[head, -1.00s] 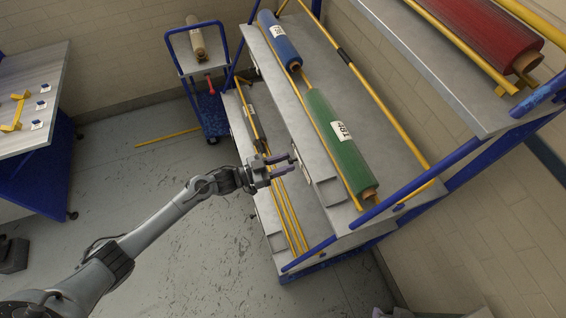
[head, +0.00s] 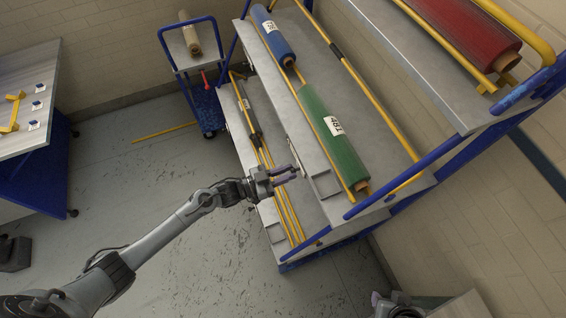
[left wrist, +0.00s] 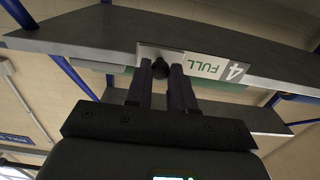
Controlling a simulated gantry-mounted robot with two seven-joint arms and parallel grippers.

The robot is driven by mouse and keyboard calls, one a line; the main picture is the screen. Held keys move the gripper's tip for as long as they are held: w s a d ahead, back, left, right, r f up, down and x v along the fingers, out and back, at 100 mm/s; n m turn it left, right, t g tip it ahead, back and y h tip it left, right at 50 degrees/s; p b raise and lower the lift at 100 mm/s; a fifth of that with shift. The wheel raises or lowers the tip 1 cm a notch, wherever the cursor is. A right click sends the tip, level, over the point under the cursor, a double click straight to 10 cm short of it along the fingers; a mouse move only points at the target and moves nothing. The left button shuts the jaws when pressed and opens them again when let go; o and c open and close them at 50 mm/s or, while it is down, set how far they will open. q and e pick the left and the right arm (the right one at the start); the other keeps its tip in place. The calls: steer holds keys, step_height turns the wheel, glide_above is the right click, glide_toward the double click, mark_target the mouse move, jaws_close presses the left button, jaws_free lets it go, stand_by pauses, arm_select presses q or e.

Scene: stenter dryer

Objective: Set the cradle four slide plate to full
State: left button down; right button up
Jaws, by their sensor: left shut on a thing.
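The cradle four slide plate (left wrist: 150,52) is a pale plate with a dark round knob (left wrist: 160,68), on the front edge of a grey shelf in the left wrist view. My left gripper (head: 294,172) reaches the front edge of the middle shelf, below the green roll (head: 335,140). In the left wrist view its two fingers (left wrist: 166,75) are shut on the knob. My right gripper (head: 380,300) seems to show only partly at the bottom edge; its jaws are unclear.
The rack carries a blue roll (head: 272,38), a red roll (head: 465,32) on the top shelf and yellow rails (head: 375,90). A blue trolley (head: 207,105) stands behind, a bench (head: 25,100) at left. Floor between bench and rack is mostly clear, with a yellow bar (head: 163,132).

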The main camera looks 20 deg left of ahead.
arm_select(q)
steer(key=c, duration=1.3)
jaws_free()
steer(key=shift+s+d+r, duration=0.1)
steer(key=shift+d, duration=0.15)
steer(key=o, duration=0.3)
steer(key=shift+s, duration=0.15)
steer(key=shift+a, duration=0.1)
steer(key=v, duration=1)
steer(key=shift+s+a, duration=0.15)
steer(key=shift+a, duration=0.15)
